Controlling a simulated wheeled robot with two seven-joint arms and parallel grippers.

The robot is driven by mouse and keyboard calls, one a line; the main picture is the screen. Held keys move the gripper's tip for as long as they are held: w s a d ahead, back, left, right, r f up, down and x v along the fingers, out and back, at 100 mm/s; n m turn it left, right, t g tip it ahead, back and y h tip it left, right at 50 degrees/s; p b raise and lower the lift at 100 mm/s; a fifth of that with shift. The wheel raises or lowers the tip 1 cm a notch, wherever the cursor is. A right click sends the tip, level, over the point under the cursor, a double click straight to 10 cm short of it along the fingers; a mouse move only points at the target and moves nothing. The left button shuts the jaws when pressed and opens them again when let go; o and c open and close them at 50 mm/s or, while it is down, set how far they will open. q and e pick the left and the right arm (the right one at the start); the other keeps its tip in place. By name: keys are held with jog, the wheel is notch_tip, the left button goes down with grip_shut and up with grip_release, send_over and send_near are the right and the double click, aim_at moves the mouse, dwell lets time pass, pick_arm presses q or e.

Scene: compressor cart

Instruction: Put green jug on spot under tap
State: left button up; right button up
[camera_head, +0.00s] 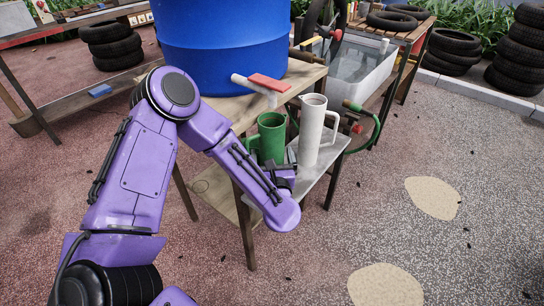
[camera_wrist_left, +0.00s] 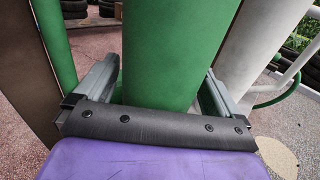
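The green jug (camera_head: 271,136) stands upright on the grey lower shelf (camera_head: 318,176), left of a tall white jug (camera_head: 312,128). My left gripper (camera_head: 277,176) is at the green jug's near side. In the left wrist view the green jug (camera_wrist_left: 160,50) lies between my two fingers (camera_wrist_left: 160,78), with its handle at left. The fingertips meet the jug's outline, but contact is unclear. The white tap with a red lever (camera_head: 268,82) sticks out at the blue barrel's base, above the jugs. The spot under it cannot be made out. My right gripper is not in view.
The blue barrel (camera_head: 222,40) stands on a wooden table (camera_head: 305,75). The white jug (camera_wrist_left: 262,45) is close right of my left gripper. A green hose (camera_head: 372,130) hangs beside the shelf, near a clear water tub (camera_head: 360,72). The right-hand ground is open.

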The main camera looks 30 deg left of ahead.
pick_arm(q)
jog(key=shift+r, duration=0.15)
jog(key=v, duration=1.2)
jog(key=shift+b, duration=0.3)
